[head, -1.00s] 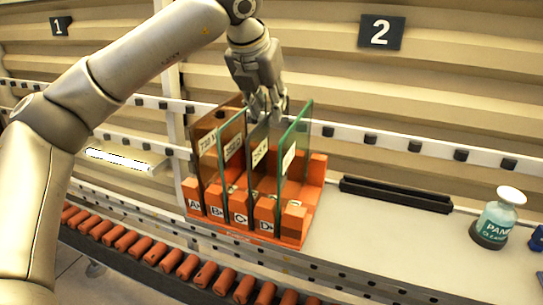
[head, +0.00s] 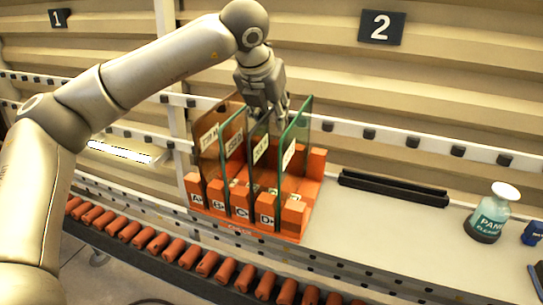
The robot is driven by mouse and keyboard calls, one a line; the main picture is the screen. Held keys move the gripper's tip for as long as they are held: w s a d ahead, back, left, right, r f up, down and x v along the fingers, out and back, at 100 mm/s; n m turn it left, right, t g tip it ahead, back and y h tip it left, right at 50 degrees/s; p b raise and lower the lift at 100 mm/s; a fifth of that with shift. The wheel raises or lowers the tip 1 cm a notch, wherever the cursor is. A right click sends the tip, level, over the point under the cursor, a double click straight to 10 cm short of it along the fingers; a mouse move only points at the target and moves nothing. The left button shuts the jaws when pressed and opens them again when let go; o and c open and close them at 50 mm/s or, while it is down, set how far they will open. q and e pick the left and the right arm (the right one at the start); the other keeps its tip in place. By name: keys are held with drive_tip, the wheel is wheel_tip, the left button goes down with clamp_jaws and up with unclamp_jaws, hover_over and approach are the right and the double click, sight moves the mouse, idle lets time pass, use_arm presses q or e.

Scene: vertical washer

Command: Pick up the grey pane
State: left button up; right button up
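An orange rack (head: 292,238) stands on the counter with slots labelled A to D, each holding an upright pane. The pane in slot C (head: 262,158) looks dark grey and carries a white label. Brown pane A (head: 210,165) and pane B (head: 234,160) stand to its left, and green-edged pane D (head: 294,150) to its right. My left gripper (head: 266,112) points down at the top of pane C, its fingers close to the upper edge. Their tips are partly hidden among the panes, so I cannot tell whether they grip it. My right gripper is not in view.
A black slotted holder (head: 393,190) lies on the counter right of the rack. A pane cleaner bottle (head: 492,214) and a small blue object (head: 533,233) stand farther right. An orange roller conveyor (head: 172,248) runs along the front. The counter between rack and bottle is largely clear.

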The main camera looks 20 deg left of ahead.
use_arm(q)
drive_tip(key=shift+f+b, duration=0.2)
drive_tip(key=shift+b, duration=0.1)
drive_tip(key=shift+c, duration=0.4)
clamp_jaws()
idle(0.3)
drive_tip(key=shift+w+r, duration=0.1)
